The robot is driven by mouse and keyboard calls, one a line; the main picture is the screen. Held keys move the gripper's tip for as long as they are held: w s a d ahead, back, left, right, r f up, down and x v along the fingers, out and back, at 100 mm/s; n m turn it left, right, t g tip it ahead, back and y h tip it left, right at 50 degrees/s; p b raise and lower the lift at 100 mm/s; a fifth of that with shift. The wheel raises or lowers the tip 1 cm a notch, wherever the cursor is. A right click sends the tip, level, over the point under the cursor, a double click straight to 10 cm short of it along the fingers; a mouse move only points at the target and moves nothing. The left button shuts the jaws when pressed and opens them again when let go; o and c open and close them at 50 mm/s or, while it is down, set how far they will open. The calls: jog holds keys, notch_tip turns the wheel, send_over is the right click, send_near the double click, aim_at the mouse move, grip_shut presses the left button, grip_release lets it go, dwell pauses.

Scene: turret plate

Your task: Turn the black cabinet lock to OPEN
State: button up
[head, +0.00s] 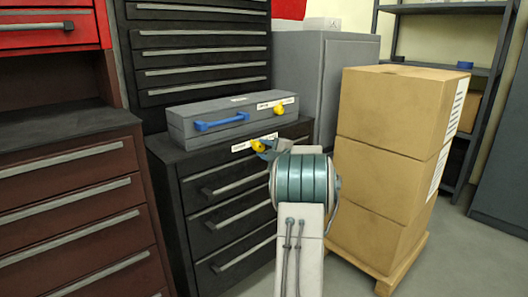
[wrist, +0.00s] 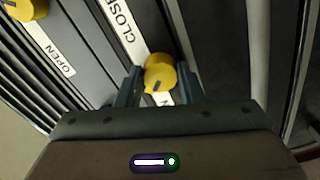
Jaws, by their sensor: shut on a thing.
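The black cabinet (head: 195,178) has a yellow lock knob (head: 257,145) at the right of its top front edge, on a white label strip. In the wrist view this yellow knob (wrist: 160,74) sits between my fingertips. A label reading "CLOSE…" (wrist: 124,22) lies above it, and a label end showing "N" (wrist: 167,97) lies below, partly hidden. A dark mark shows on the knob's lower part; its exact pointing is hard to tell. My gripper (wrist: 160,82) is shut on the knob; in the head view my gripper (head: 265,150) partly covers it.
A grey box (head: 190,125) with a blue handle (head: 221,122) and its own yellow knob (head: 279,108) stands on the cabinet. Stacked cartons (head: 385,160) on a pallet stand close on the right. A brown drawer cabinet (head: 70,200) is at left.

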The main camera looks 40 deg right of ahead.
jog(key=shift+f, duration=0.1)
jog(key=o, duration=1)
jog(key=s+d+p, duration=0.1)
jog(key=s+p, duration=0.2)
jog(key=s, duration=1.1)
jog(key=shift+w+r, duration=0.1)
jog(key=shift+r, duration=0.1)
